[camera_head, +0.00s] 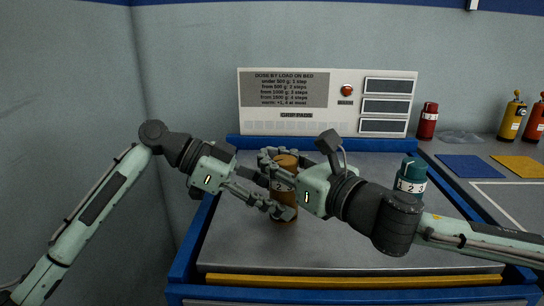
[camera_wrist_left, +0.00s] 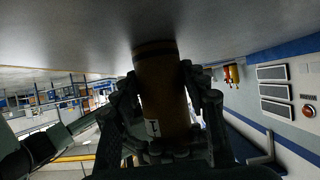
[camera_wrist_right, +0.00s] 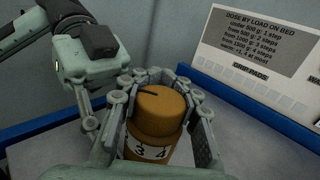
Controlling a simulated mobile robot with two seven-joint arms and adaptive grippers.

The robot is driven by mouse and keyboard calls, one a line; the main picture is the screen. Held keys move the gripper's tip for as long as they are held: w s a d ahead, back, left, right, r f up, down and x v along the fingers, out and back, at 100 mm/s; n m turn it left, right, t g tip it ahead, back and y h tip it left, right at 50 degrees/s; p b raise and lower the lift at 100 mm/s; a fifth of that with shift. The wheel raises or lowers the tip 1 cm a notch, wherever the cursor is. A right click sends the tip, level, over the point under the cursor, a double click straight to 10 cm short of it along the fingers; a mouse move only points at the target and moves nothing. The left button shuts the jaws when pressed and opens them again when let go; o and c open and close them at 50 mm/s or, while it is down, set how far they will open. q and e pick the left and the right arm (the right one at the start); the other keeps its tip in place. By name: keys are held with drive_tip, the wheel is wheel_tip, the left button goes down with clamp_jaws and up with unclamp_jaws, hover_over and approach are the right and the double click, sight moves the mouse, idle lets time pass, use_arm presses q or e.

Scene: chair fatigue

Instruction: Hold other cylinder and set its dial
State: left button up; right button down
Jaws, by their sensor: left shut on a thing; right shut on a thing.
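An orange cylinder (camera_head: 285,203) stands upright on the grey bench top, with a white numbered band showing 2 and 3. My left gripper (camera_head: 277,207) is shut around its lower body; the left wrist view shows the cylinder (camera_wrist_left: 160,85) between the fingers. My right gripper (camera_head: 276,165) is shut around its top. In the right wrist view the orange dial cap (camera_wrist_right: 162,105) has a dark line towards its upper left, and the band below shows 3 and 4. The number facing the line cannot be read.
A teal cylinder (camera_head: 411,172) with a numbered band stands right, behind my right arm. A sign panel (camera_head: 345,80) with a red button and three dark displays is at the back. A red cylinder (camera_head: 428,122), a yellow one (camera_head: 510,118), and blue and yellow pads are further right.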

drive_tip(key=shift+n+g+y, duration=0.3)
drive_tip(key=shift+y, duration=0.1)
drive_tip(key=shift+s+a+n+g+y, duration=0.2)
drive_tip(key=shift+n+g+y, duration=0.6)
drive_tip(key=shift+g, duration=0.35)
drive_tip(key=shift+s+a+n+g+y, duration=0.1)
drive_tip(key=shift+s+n+g+y, duration=0.15)
drive_tip(key=shift+n+g+y, duration=0.6)
drive_tip(key=shift+s+a+n+g+y, duration=0.2)
drive_tip(key=shift+n+g+y, duration=0.25)
drive_tip(key=shift+n+g, duration=0.8)
drive_tip(key=shift+g, duration=0.25)
drive_tip(key=c, duration=1)
unclamp_jaws()
drive_tip(key=shift+m, duration=0.3)
drive_tip(key=shift+d, duration=0.1)
drive_tip(key=v, duration=1.2)
